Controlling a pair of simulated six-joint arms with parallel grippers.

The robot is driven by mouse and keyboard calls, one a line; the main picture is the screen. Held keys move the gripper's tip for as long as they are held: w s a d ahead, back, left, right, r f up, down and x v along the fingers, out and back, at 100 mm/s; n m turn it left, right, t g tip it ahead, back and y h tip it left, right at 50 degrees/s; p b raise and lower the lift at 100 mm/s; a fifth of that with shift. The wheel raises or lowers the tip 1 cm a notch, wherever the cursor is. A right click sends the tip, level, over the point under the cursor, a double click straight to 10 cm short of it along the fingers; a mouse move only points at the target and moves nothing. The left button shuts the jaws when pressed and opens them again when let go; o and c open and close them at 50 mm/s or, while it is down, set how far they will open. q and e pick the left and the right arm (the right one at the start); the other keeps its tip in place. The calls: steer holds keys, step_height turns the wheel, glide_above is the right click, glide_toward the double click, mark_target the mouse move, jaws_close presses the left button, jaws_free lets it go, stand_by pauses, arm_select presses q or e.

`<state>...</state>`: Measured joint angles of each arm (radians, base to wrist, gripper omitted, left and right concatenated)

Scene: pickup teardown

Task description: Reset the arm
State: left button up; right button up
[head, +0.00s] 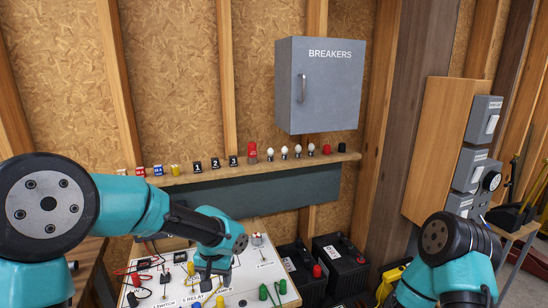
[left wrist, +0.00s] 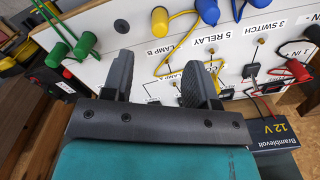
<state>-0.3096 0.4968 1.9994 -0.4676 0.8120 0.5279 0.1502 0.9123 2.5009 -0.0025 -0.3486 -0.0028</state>
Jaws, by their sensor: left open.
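My left arm reaches in from the left in the head view, and its gripper (head: 207,278) points down over the white labelled board (head: 250,285). In the left wrist view the gripper (left wrist: 158,82) is open, with its two dark fingers apart and nothing seen between them. The board (left wrist: 140,38) lies beyond the fingers with printed labels such as LAMP B, 5 RELAY and 3 SWITCH. My right arm (head: 450,250) is at the lower right of the head view; its gripper is not in view.
Yellow (left wrist: 160,20), blue (left wrist: 208,10) and green (left wrist: 88,42) plugs are by the board. Black batteries (head: 340,265) stand right of it. A shelf (head: 290,163) with small bulbs and tags runs along the wall, under a grey BREAKERS box (head: 320,85). Switch boxes (head: 480,150) are at right.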

mark_target(220, 298)
arm_select(q)
step_height(220, 298, down, 8)
steer(key=shift+f, duration=0.2)
